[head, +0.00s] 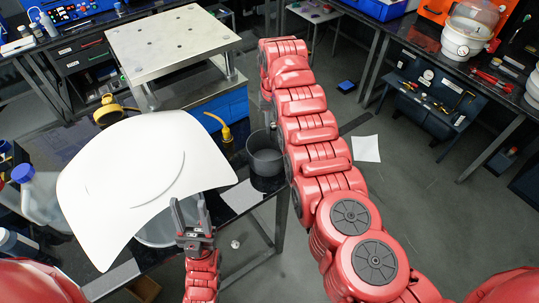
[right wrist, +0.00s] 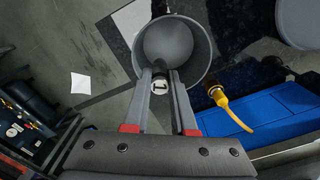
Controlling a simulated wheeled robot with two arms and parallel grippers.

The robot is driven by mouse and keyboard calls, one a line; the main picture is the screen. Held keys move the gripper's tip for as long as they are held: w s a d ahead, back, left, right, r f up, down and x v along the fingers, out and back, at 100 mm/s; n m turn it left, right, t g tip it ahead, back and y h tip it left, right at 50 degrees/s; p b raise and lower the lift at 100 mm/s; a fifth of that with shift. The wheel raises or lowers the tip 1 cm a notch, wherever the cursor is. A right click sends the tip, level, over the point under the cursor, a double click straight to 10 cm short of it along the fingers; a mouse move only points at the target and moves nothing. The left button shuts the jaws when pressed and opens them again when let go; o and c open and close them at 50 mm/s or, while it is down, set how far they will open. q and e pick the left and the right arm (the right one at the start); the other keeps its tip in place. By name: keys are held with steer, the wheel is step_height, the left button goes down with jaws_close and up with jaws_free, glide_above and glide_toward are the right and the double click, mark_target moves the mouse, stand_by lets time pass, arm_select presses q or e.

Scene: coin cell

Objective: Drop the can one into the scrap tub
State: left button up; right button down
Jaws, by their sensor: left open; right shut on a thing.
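A small round can marked "1" (right wrist: 159,87) is held between the fingers of my right gripper (right wrist: 161,79). In the right wrist view it overlaps the near part of the grey scrap tub's opening; its height above the tub is hard to tell. The grey tub (right wrist: 200,45) looks empty inside. In the head view the tub (head: 265,160) stands at the dark table's right edge, beside my right arm, which hides the right gripper and can. My left gripper (head: 190,210) is open, in front of the curved white sheet.
A large white sheet (head: 120,180) covers much of the table on the left. A metal platform (head: 170,40) stands behind, with a blue box (head: 225,112) and yellow nozzle (head: 222,127) near the tub. A white paper (head: 366,148) lies on open floor.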

steer(key=f, duration=0.3)
steer(key=shift+s+a+f+b, duration=0.1)
steer(key=shift+s+b, duration=0.1)
steer(key=shift+b, duration=0.15)
steer(key=shift+w+f, duration=0.1)
steer(key=shift+f, duration=0.45)
steer(key=c, duration=0.9)
jaws_free()
steer(key=shift+r, duration=0.15)
steer(key=shift+o, duration=1.2)
step_height(320, 180, up, 8)
steer(key=b, duration=0.3)
steer(key=shift+b, duration=0.4)
step_height(320, 180, up, 8)
steer(key=r+p, duration=0.1)
steer(key=p, duration=0.6)
glide_above(273, 141)
steer(key=shift+w+r+p, duration=0.15)
steer(key=shift+w+p, duration=0.2)
steer(key=shift+p, duration=0.4)
